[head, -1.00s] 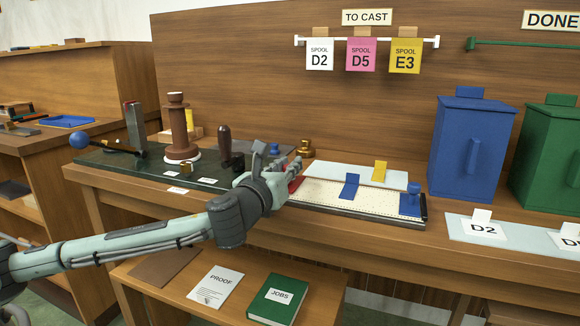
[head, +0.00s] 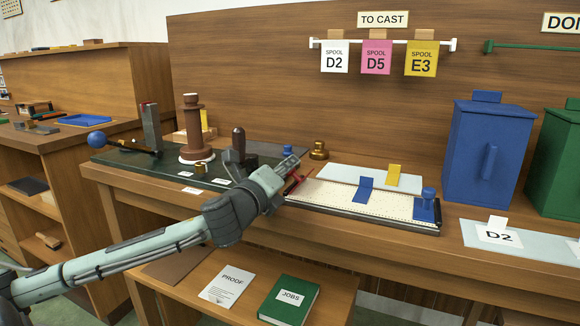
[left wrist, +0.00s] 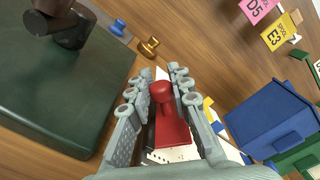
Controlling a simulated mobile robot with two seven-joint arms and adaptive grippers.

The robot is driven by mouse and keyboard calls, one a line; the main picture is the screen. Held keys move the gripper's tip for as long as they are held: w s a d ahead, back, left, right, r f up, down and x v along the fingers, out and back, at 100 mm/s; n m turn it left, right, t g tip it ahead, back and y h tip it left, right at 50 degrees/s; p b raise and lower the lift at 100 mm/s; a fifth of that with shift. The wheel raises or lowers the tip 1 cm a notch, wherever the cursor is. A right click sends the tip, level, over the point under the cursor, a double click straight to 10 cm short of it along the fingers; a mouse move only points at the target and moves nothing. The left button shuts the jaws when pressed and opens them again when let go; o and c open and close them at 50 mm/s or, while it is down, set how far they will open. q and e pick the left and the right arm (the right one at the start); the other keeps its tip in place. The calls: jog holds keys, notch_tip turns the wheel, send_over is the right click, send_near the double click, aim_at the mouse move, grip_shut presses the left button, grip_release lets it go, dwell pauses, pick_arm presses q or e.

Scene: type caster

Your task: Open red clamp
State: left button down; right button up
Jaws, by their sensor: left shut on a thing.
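The red clamp (left wrist: 170,122) shows in the left wrist view, its rounded knob between the two fingers of my left gripper (left wrist: 158,90). My left gripper is shut on it. In the head view, my left gripper (head: 290,165) is at the left end of the white perforated board (head: 330,200), and only a small red part of the clamp (head: 296,182) shows beside the fingers. The gripper hides the rest, so I cannot tell the clamp's full angle. My right gripper is not in view.
A blue clamp (head: 425,207) stands at the board's right end. A blue tab (head: 364,190) and a yellow tab (head: 393,176) stand nearby. A dark green slab (head: 120,158) with a brown spool column (head: 192,135) lies left. Blue (head: 487,150) and green bins stand right.

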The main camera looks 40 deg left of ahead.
pick_arm(q)
jog(key=shift+a+n, duration=0.15)
jog(key=shift+n, duration=0.15)
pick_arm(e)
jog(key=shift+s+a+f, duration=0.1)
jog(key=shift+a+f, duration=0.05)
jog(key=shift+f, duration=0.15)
pick_arm(q)
jog(key=c, duration=1.3)
grip_release()
jog(key=shift+c, duration=0.2)
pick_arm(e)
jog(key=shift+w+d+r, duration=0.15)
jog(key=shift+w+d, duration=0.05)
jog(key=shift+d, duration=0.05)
pick_arm(q)
jog(key=shift+f, duration=0.1)
